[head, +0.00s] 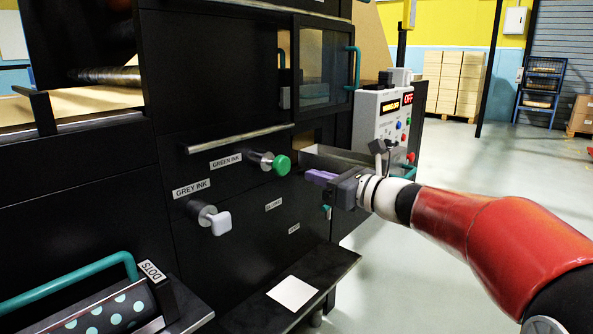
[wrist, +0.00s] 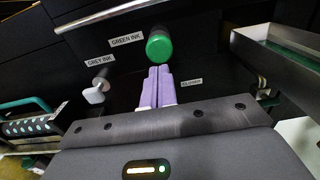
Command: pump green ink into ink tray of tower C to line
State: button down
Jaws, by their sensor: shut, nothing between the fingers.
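The green pump knob (head: 281,165) sticks out of the black press panel beside a GREEN INK label (head: 226,160). The knob also shows in the wrist view (wrist: 160,46). My gripper (head: 312,176) has its purple fingers together and empty. Its tips (wrist: 158,70) point at the knob from just in front, with a small gap in the head view. A grey metal ink tray (head: 333,158) stands behind my gripper. In the wrist view the tray (wrist: 262,43) has some green inside. I cannot make out a fill line or a tower letter.
A white-grey knob (head: 221,223) by the GREY INK label (head: 192,188) sits lower left. A steel bar (head: 240,138) runs above the knobs. A dark step (head: 335,268) with a white sheet (head: 292,292) lies below. Open floor is at right.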

aim_at(285, 165)
jog(key=x, duration=0.6)
jog(key=shift+a, duration=0.1)
jog(key=x, duration=0.3)
jog(key=shift+w+a+r+p, duration=0.1)
jog(key=shift+w+a+p, duration=0.1)
jog(key=shift+p, duration=0.15)
jog(key=shift+d, duration=0.1)
jog(key=shift+r, duration=0.1)
dwell(0.4)
